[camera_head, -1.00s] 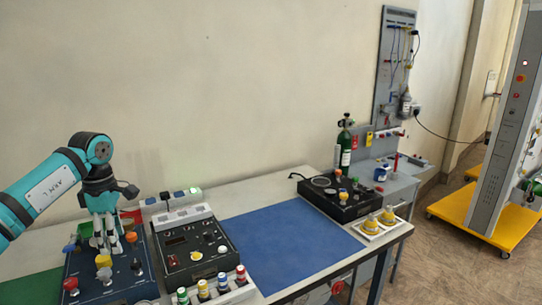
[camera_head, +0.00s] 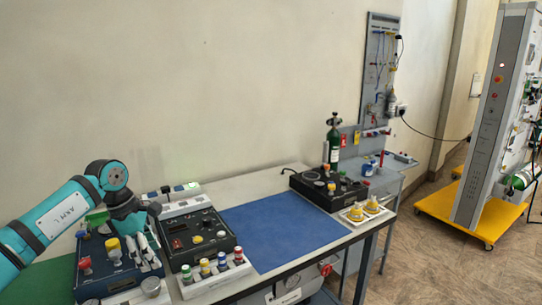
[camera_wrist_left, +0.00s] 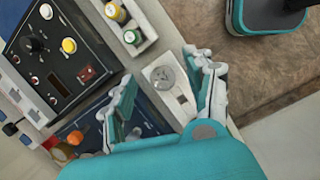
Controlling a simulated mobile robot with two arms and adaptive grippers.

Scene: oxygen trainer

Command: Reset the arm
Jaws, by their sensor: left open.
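My left arm comes in from the left in the head view, bent downward at a teal joint. Its gripper (camera_head: 146,258) hangs over the right part of the dark blue control panel (camera_head: 95,275), partly covering it. In the left wrist view the gripper (camera_wrist_left: 160,72) has its two fingers spread apart with nothing held between them. A pale plate with a round metal disc (camera_wrist_left: 165,78) shows beyond and between the fingers. My right gripper is not in view.
A black control box (camera_head: 205,252) with knobs stands right of the gripper, fronted by a rack of coloured caps (camera_head: 222,277). A blue mat (camera_head: 280,230) lies clear on the table. Another black box (camera_head: 327,192), yellow-topped pieces (camera_head: 372,204) and a green cylinder (camera_head: 334,140) stand farther right.

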